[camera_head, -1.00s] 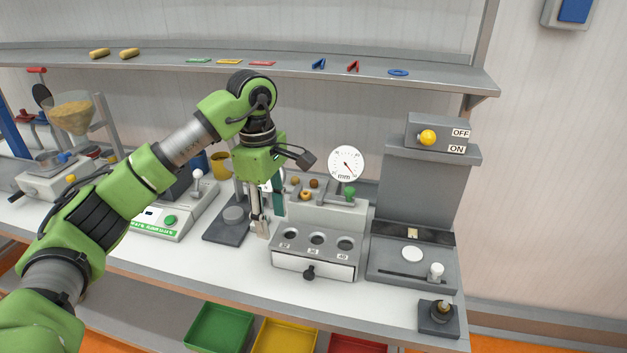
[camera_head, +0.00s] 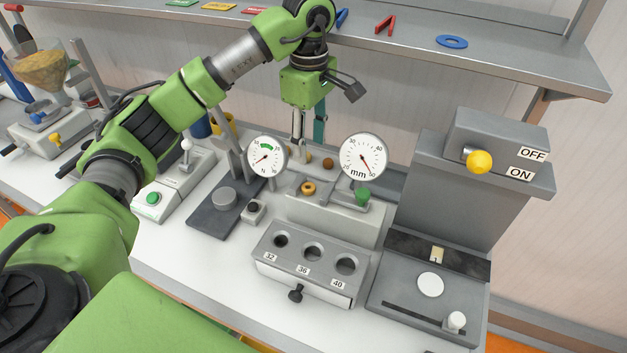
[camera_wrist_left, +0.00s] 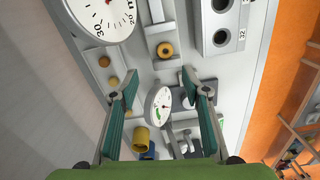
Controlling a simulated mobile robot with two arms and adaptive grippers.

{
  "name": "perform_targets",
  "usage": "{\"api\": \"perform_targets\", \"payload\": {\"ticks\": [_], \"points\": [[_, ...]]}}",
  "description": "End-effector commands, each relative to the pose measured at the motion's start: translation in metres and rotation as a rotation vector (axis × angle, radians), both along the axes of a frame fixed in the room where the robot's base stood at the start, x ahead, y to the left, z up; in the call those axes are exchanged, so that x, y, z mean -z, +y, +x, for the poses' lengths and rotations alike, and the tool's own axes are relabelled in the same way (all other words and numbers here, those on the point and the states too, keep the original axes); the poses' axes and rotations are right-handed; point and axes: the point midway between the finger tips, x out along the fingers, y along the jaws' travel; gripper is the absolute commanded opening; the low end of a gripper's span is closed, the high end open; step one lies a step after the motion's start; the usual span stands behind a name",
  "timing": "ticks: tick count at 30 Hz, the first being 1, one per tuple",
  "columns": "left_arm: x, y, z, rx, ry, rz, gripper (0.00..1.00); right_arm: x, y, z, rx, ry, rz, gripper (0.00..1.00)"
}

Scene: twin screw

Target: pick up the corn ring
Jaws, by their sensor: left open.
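The corn ring (camera_head: 308,188) is a small yellow-orange ring with a dark hole. It sits on the grey gauge fixture, between the two dials and left of the green knob. It also shows in the left wrist view (camera_wrist_left: 165,50), above the space between the fingers. My left gripper (camera_head: 309,140) points down, behind and above the ring, between the dials. In the left wrist view, its two green-padded fingers (camera_wrist_left: 160,92) are spread apart with nothing held. Its fingertips are partly hidden in the head view. My right gripper is not in view.
The N dial (camera_head: 267,156) and mm dial (camera_head: 363,158) stand close on either side of my gripper. Small brown balls (camera_head: 328,163) lie behind the ring. A block with three holes (camera_head: 312,255) stands in front. The shelf (camera_head: 480,58) runs above at the back.

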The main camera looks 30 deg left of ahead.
Motion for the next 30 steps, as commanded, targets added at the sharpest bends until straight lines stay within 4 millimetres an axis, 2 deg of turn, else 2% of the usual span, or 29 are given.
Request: {"api": "perform_targets", "payload": {"ticks": [9,14,22,25,30], "points": [[0.049,0.000,-0.002,-0.001,0.003,-0.001,0.43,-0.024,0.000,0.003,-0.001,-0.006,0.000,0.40],[0.060,0.000,-0.002,0.000,0.002,-0.001,0.43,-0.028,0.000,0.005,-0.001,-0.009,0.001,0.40],[0.088,-0.002,-0.010,0.001,0.005,-0.001,0.43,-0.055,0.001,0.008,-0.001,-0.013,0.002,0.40],[0.103,-0.003,-0.009,0.000,0.004,-0.002,0.43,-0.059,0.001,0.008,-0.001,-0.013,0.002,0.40],[0.111,-0.003,-0.008,0.000,-0.001,-0.001,0.43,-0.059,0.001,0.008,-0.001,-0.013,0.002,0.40]]}}
